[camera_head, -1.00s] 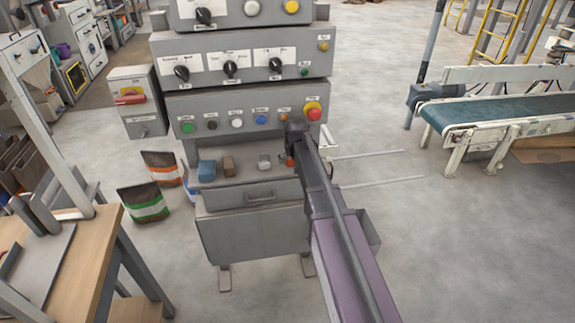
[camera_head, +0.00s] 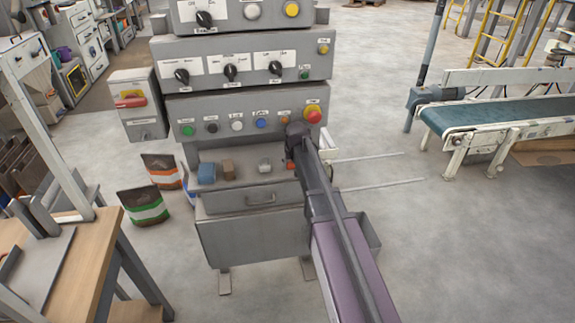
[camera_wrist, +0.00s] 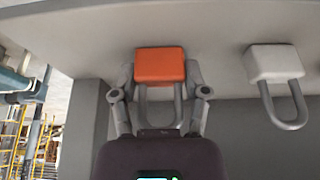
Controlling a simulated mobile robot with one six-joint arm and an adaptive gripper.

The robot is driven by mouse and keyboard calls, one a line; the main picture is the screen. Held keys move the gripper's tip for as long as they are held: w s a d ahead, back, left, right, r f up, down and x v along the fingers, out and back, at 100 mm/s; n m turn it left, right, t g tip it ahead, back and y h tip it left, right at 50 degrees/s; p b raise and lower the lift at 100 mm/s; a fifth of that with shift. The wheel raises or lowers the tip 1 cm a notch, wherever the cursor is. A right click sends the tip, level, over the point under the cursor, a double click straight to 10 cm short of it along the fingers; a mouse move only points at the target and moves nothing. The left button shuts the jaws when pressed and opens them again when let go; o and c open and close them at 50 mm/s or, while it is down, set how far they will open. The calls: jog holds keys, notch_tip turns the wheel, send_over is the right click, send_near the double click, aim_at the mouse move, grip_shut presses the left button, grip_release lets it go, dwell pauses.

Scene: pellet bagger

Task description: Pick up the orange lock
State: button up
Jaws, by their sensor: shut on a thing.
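The orange lock (camera_wrist: 160,65) shows in the wrist view, its body between the two fingers and its grey shackle toward my palm. My gripper (camera_wrist: 161,82) is shut on it, with a finger on each side. In the head view only a small part of the orange lock (camera_head: 290,165) shows beside my gripper, at the right end of the grey control panel's ledge. My wrist hides the rest. Whether the lock touches the ledge is not clear.
A grey lock (camera_wrist: 274,62) lies on the ledge to the right in the wrist view. Panel buttons and a red knob (camera_head: 313,114) are close above my gripper.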

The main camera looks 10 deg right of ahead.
dwell(0.3)
jog(key=s, duration=1.8)
jog(key=shift+r, duration=0.1)
dwell(0.8)
dwell(0.3)
